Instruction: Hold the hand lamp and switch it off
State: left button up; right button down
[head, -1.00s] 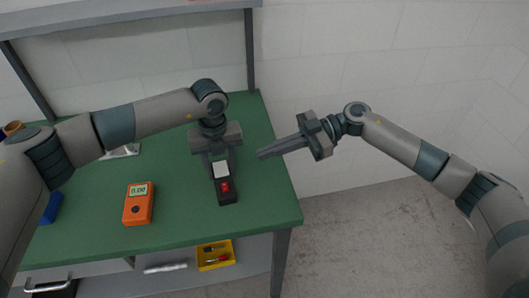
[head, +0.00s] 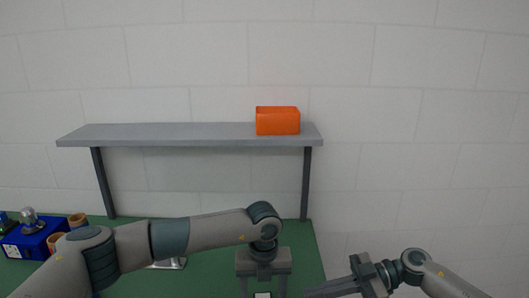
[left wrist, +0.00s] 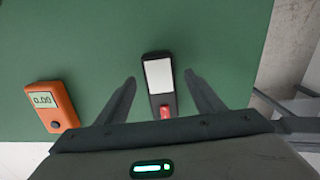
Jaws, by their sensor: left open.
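The hand lamp (left wrist: 158,80) is a slim black body with a white panel and a red switch (left wrist: 165,111). It lies on the green bench top in the left wrist view. My left gripper (left wrist: 160,78) is open, with one finger on each side of the lamp and gaps between. In the head view, only a bit of the lamp's white panel (head: 263,295) shows at the bottom edge, below my left gripper. My right gripper (head: 310,293) is at the bottom right of the head view, its fingers together and pointing left, with nothing seen between them.
An orange meter (left wrist: 52,107) lies left of the lamp on the green bench (left wrist: 90,40). A grey shelf (head: 190,137) above the bench bears an orange box (head: 278,121). A blue box (head: 35,241) stands at the far left. The bench edge is right of the lamp.

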pick_arm(q)
notch_tip(320, 180, up, 10)
jog(key=shift+f, duration=0.15)
jog(key=shift+f, duration=0.1)
dwell(0.5)
